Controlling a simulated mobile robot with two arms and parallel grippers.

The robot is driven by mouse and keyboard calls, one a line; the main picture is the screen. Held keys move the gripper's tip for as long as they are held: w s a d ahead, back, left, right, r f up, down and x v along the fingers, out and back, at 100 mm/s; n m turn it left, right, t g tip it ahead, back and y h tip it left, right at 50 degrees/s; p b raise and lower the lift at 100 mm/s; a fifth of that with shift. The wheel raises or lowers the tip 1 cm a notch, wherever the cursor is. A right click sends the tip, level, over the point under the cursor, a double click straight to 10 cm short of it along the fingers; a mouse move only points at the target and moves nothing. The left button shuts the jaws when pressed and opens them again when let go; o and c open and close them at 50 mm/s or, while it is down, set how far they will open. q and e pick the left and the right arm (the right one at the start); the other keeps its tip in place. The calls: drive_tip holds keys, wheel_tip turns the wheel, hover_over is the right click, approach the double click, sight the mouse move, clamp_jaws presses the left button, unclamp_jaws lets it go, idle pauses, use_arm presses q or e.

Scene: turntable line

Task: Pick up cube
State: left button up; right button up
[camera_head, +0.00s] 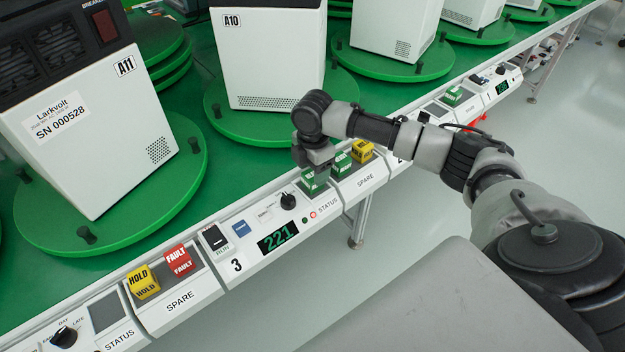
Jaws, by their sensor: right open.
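My right gripper (318,171) reaches down over the panel of station 3 and is open. Its fingers are at a green cube (310,184) on the status pad, and they partly hide it; I cannot tell whether they touch it. A second green cube (342,165) and a yellow HOLD cube (362,151) sit just to the right on a spare tray (372,170). Another yellow HOLD cube (143,282) and a red FAULT cube (179,261) sit on the lower left spare tray (182,302). My left gripper is out of view.
Station 3's panel carries a display reading 221 (278,237), a black knob (288,201) and a RUN switch (214,238). White machines such as A11 (95,140) and A10 (268,60) stand on green turntables behind. A further green cube (453,96) sits on a panel farther right.

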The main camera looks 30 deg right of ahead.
wheel_tip(320, 180, down, 3)
drive_tip(key=shift+f, duration=0.2)
drive_tip(key=c, duration=0.7)
drive_tip(key=shift+w+r, duration=0.1)
